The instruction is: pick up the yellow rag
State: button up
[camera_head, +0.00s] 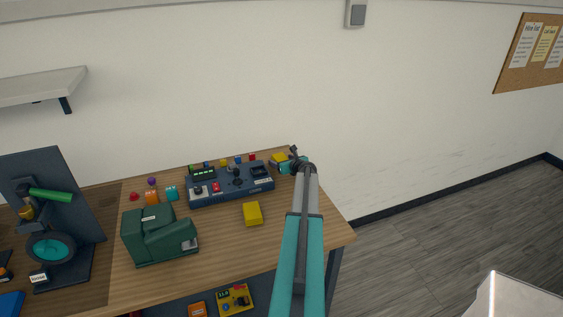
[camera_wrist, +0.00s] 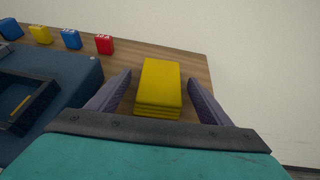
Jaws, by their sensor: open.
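A yellow rag (camera_wrist: 158,88), folded into a layered stack, lies on the wooden table between the two dark fingers of my gripper (camera_wrist: 160,80) in the wrist view. The fingers are spread, with a gap on each side of the rag. In the head view the rag (camera_head: 278,158) is at the table's back right, partly hidden by my gripper (camera_head: 291,163). A second yellow block-like thing (camera_head: 253,213) lies nearer the front; I cannot tell what it is.
A blue control panel (camera_head: 230,184) stands left of the rag. Small blue, yellow and red blocks (camera_wrist: 104,44) line the back edge. A green machine (camera_head: 160,236) stands at the front left. The wall is close behind the table, and its right edge is near the rag.

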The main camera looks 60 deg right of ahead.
aim_at(282, 154)
jog(key=c, duration=1.1)
jog(key=shift+r, duration=0.15)
jog(key=shift+r+b, duration=0.5)
jog(key=shift+r, duration=0.25)
jog(key=shift+s+a+r+b, duration=0.1)
jog(key=shift+r+b, duration=0.35)
jog(key=shift+r, duration=0.45)
jog(key=s+a+b, duration=0.1)
jog(key=s+a, duration=0.2)
jog(key=s, duration=0.1)
jog(key=s+a+r+b, duration=0.1)
jog(key=s+a+b, duration=0.1)
jog(key=s+a, duration=0.1)
jog(key=s+a+b, duration=0.1)
jog(key=s+a, duration=0.2)
jog(key=s, duration=0.2)
jog(key=shift+s+a+r+b, duration=0.15)
jog(key=shift+s+r+b, duration=0.05)
jog(key=shift+s+b, duration=0.15)
